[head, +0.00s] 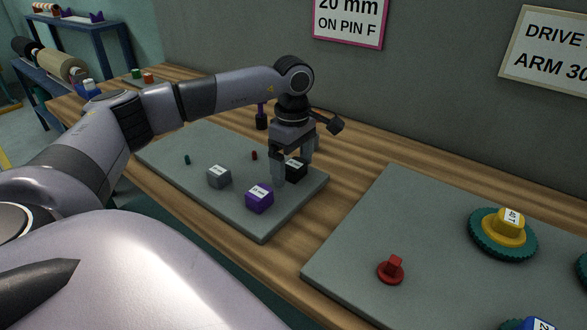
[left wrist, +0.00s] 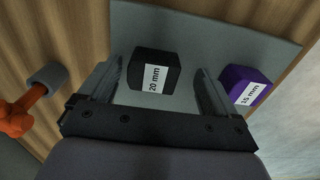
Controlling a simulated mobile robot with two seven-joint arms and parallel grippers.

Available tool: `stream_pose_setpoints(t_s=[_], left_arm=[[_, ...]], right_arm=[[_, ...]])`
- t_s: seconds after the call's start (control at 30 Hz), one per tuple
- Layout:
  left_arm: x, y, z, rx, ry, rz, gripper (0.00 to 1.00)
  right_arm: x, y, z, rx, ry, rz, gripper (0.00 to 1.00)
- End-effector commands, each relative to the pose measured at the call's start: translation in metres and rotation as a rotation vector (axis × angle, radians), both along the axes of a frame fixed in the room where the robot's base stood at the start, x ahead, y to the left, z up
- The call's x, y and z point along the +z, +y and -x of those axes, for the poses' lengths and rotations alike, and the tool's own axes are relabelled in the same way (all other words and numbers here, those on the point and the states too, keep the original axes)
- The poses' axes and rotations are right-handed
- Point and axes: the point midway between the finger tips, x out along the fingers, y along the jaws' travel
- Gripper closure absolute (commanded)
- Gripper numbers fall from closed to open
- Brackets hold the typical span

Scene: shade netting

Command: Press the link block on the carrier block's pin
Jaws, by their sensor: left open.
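A black block (head: 297,169) with a white label stands on the left grey mat. The left wrist view shows the same block (left wrist: 150,66), its label reading "20 mm". My left gripper (head: 293,166) is open above the mat, its fingers on either side of the black block, with gaps visible in the left wrist view. A purple block (head: 260,199) stands nearer the front edge; its label (left wrist: 250,92) seems to read "15 mm". A grey labelled block (head: 219,177) stands to its left. I cannot tell which is the carrier block. My right gripper is not in view.
The right mat (head: 360,225) holds a red knobbed piece (head: 391,271) and a teal gear with a yellow block (head: 507,229). A wall sign (head: 349,19) reads "20 mm ON PIN F". Bare wood separates the mats.

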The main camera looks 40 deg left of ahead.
Motion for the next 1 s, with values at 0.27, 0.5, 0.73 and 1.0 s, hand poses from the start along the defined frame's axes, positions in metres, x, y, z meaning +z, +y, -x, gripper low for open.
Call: stream_pose_setpoints(t_s=[0.27,0.5,0.73,1.0], left_arm=[[-0.0002,-0.0001,0.0,0.0,0.0,0.0,0.57],[-0.0004,-0.0004,0.0015,-0.002,0.007,0.001,0.95],[0.0021,-0.0008,0.0025,-0.003,0.011,0.002,0.95],[0.0083,-0.0008,0.0025,-0.003,0.01,0.002,0.95]], right_arm=[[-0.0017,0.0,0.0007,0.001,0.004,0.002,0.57],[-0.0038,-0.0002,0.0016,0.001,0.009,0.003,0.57],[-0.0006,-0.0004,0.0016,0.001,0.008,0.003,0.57],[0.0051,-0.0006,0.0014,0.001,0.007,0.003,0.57]])
